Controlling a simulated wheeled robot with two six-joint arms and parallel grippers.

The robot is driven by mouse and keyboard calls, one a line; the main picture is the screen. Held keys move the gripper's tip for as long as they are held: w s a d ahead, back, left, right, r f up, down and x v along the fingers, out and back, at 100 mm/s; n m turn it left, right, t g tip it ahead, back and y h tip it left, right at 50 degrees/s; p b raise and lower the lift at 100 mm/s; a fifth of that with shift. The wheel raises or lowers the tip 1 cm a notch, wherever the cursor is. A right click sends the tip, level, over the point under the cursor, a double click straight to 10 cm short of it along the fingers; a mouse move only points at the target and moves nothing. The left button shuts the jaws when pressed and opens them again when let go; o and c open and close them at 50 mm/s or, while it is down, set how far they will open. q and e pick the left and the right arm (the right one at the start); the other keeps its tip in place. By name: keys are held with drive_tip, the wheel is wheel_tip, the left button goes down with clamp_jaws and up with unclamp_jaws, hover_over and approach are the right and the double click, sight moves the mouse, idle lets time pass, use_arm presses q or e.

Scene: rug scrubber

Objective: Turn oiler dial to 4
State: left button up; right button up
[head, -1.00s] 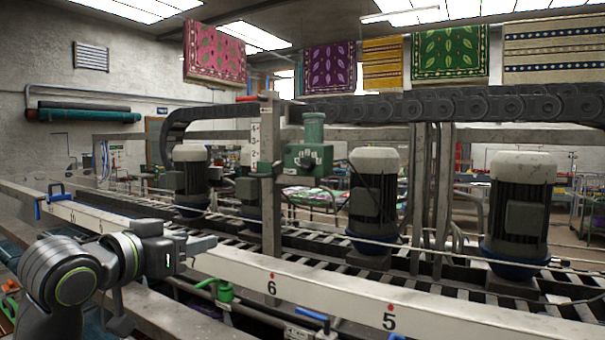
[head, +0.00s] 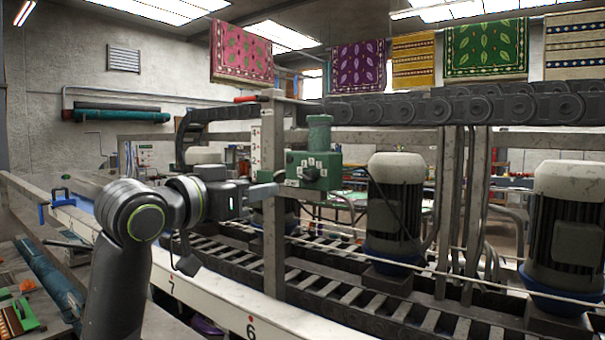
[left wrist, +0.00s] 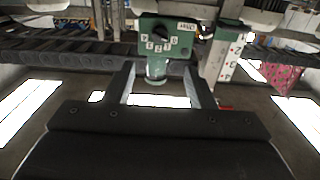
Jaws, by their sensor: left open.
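The green oiler (head: 313,170) is mounted beside a grey post, with a green cylinder (head: 319,133) on top. Its front carries a dark dial (head: 311,173) with small white labels around it. The left wrist view shows the oiler (left wrist: 177,47) upside down, with the black dial knob (left wrist: 161,32) among number labels; the setting is too small to read surely. My left gripper (head: 270,190) is open at about the oiler's height, just left of it in the head view. In the left wrist view its two fingers (left wrist: 161,74) stand apart, with the dial beyond their tips. My right gripper is not in view.
A grey post with a numbered white scale (head: 256,150) stands close to my left gripper. A white numbered rail (head: 205,302) runs below the arm. Motors (head: 396,205) and a black cable chain (head: 450,105) lie to the right.

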sight(303, 180)
use_arm(q)
drive_tip(key=p+x, duration=0.5)
drive_tip(key=x, duration=0.7)
drive_tip(key=shift+d+r, duration=0.1)
drive_tip(key=shift+p+x, duration=0.6)
drive_tip(key=shift+x, duration=0.15)
drive_tip(key=shift+w+d+f, duration=0.2)
drive_tip(key=shift+w+d, duration=0.05)
drive_tip(key=shift+w, duration=0.1)
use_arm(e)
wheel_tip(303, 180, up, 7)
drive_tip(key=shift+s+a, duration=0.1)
use_arm(q)
drive_tip(key=c, duration=0.9)
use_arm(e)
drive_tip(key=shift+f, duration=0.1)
